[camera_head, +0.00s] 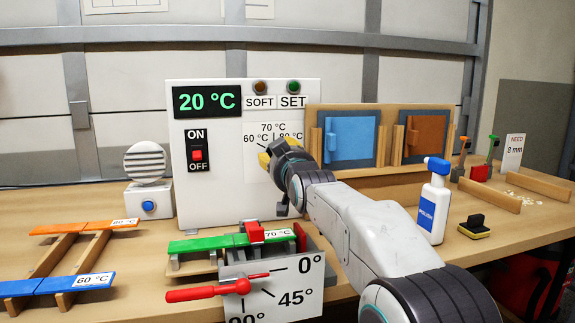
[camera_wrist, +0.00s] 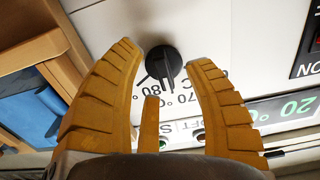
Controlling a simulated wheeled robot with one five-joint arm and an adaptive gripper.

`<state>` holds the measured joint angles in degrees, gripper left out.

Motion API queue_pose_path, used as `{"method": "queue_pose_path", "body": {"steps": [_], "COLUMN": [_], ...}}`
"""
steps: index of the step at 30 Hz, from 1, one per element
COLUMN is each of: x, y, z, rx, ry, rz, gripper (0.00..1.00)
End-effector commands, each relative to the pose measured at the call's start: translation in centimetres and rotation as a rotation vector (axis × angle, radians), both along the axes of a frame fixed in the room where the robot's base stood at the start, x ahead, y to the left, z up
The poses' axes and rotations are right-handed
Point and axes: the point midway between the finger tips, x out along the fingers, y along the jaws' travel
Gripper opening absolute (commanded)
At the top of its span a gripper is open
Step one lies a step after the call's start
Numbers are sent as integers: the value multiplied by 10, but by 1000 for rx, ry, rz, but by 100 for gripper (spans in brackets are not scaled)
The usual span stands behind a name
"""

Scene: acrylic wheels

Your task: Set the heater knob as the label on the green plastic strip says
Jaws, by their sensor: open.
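The green plastic strip (camera_head: 207,243) lies on a stand on the bench. Its white label (camera_head: 279,234) reads 70 °C. The white heater panel (camera_head: 225,210) stands behind it, its scale marked 60, 70 and 80 °C. The black heater knob (camera_wrist: 163,65) shows in the wrist view, its raised bar running roughly toward the 70° print; which end is the pointer I cannot tell. My gripper (camera_wrist: 165,58) is open, its yellow fingers on either side of the knob in the picture; contact is unclear. In the head view my gripper (camera_head: 277,152) hides the knob.
The heater display (camera_head: 207,101) reads 20 °C. A red ON/OFF switch (camera_head: 197,155) is left of the knob. Orange (camera_head: 75,228) and blue (camera_head: 50,286) strips lie at left. A polish bottle (camera_head: 434,205) stands right of my arm. A red-handled lever (camera_head: 215,290) is in front.

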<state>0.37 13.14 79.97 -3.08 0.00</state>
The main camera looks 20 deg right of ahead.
Motion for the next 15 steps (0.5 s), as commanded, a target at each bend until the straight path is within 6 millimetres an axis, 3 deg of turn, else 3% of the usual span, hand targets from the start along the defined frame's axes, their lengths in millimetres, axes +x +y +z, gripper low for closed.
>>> {"method": "queue_pose_path", "body": {"steps": [15], "x": [-78], "y": [1], "z": [1], "rx": [0], "ry": [-3], "rz": [1], "gripper": [48]}}
